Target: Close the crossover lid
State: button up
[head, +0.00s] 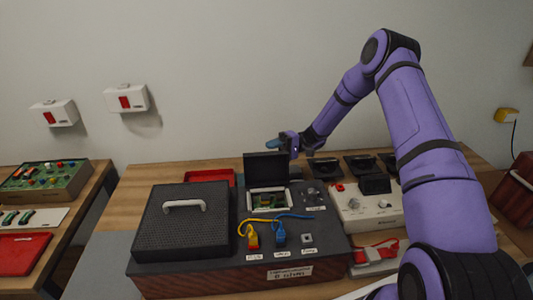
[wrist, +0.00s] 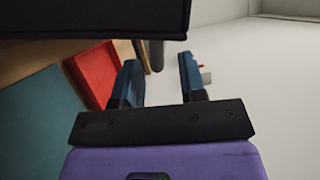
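The crossover is the box with a small opening that shows a green circuit board (head: 268,202) inside a pale frame. Its black lid (head: 266,167) stands upright at the back of the opening. My gripper (head: 272,144) is just above and behind the lid's top right edge. In the wrist view my gripper (wrist: 153,82) has its two blue fingers apart with nothing clearly between them. A large dark panel (wrist: 90,18), probably the lid, fills the top of that view. I cannot tell whether the gripper touches it.
A black grille cover with a grey handle (head: 184,206) lies left of the opening. Yellow and blue cables (head: 253,239) plug in at the front. A red tray (head: 209,177) lies behind. A white device (head: 366,206) stands to the right. The wall is behind the bench.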

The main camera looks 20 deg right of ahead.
jog(key=shift+s+a, duration=0.2)
jog(key=shift+a, duration=1)
grip_shut()
jog(key=shift+s+r, duration=0.1)
